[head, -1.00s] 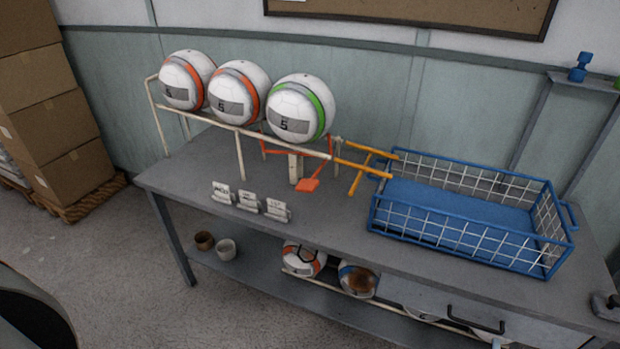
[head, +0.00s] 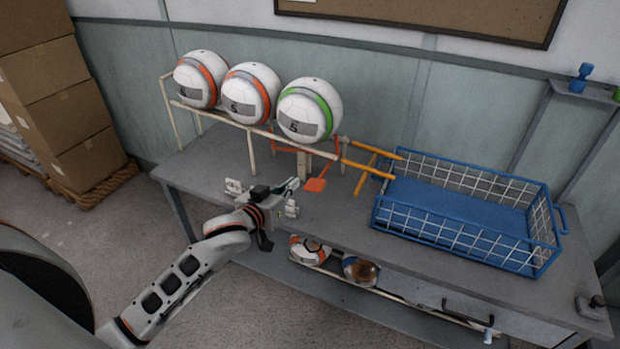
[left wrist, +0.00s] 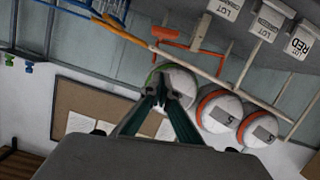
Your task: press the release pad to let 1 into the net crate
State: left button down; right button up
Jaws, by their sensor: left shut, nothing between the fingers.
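The orange-red release pad (head: 316,185) hangs on a lever below the front end of the ball rack (head: 250,128). It also shows near the top of the left wrist view (left wrist: 202,28). Three white balls sit in a row on the rack: a green-banded one (head: 309,110) at the crate end, then an orange-banded one (head: 250,94) and another (head: 200,80). The blue net crate (head: 465,243) is empty. My left gripper (head: 296,184) is shut and empty, just left of the pad and apart from it; its fingers also show in the wrist view (left wrist: 163,97). My right gripper is out of view.
Orange rails (head: 368,170) lead from the rack to the crate. Small label cards (head: 291,209) stand at the table's front edge, partly hidden by my left arm. Balls (head: 360,270) lie on the lower shelf. Cardboard boxes (head: 60,95) are stacked at the left.

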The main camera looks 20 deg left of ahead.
pick_arm(q)
jog(key=shift+r, duration=0.1)
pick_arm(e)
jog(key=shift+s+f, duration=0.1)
pick_arm(q)
send_over(310, 187)
jog(key=shift+a+f, duration=0.2)
jog(key=shift+f, duration=0.4)
jog(key=shift+a+f, duration=0.15)
jog(key=shift+f, duration=0.45)
jog(key=f, duration=0.2)
jog(key=shift+d+f+b, duration=0.25)
jog(key=shift+f+b, duration=0.05)
jog(key=shift+b, duration=0.05)
jog(key=shift+f, duration=0.55)
jog(key=shift+d+f, duration=0.1)
jog(key=shift+f, duration=0.1)
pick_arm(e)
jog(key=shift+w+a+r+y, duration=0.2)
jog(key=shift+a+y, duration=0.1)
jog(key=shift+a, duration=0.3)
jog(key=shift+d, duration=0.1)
pick_arm(q)
jog(key=shift+f, duration=0.1)
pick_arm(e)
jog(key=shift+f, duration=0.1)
